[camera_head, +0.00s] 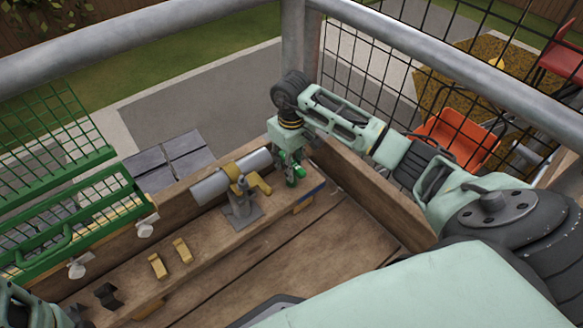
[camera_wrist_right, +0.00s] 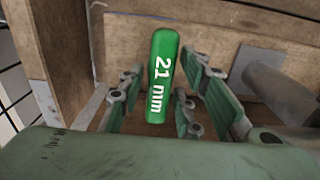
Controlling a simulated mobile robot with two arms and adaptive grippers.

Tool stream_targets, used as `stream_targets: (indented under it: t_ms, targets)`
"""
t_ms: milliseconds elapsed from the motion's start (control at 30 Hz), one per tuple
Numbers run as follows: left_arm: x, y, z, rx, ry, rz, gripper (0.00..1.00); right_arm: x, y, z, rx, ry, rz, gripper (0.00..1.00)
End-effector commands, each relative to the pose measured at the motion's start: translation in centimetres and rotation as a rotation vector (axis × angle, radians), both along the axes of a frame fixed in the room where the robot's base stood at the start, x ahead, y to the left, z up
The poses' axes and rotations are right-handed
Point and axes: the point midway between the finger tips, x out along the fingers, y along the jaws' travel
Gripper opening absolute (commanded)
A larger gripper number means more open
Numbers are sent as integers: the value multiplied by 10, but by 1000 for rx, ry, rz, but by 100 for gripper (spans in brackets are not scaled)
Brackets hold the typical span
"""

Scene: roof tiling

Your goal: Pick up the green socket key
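The green socket key (camera_wrist_right: 161,75) stands out in the right wrist view, with "21 mm" in white on its bright green handle. Its lower end is hidden low in the view. My right gripper (camera_wrist_right: 156,100) has its fingers on either side of the handle, apart, with gaps visible. In the head view my right gripper (camera_head: 288,172) is down at the wooden ledge by the corner of the platform, and a bit of bright green shows at it. Only a part of my left arm shows at the lower left corner; its fingers are out of frame.
A grey cylinder on a stand with a yellow clamp (camera_head: 240,185) is just left of my right gripper. Two small yellow blocks (camera_head: 170,258) and a black holder (camera_head: 108,295) sit along the ledge. Metal rails and wire mesh (camera_head: 385,85) enclose the corner.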

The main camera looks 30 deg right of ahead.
Motion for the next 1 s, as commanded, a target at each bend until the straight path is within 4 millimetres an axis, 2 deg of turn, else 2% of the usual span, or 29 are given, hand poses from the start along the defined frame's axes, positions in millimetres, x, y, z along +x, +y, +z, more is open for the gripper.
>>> stream_targets:
  t_ms: [33, 333, 767, 867, 1000]
  targets:
    - [0, 0, 0, 0, 0, 0, 0, 0, 0, 0, 0, 0, 0, 25]
    - [0, 0, 0, 1, 0, 0, 0, 0, 0, 0, 0, 0, 0, 0]
    - [0, 0, 2, 0, 0, 0, 0, 1, 0, 4, -1, -2, 0, 0]
    - [1, 0, 11, 1, 2, -1, 0, 1, -1, 17, -2, -4, -1, 0]
    - [4, 0, 28, -1, 11, 1, 0, 2, -2, 46, -3, -6, 0, 0]
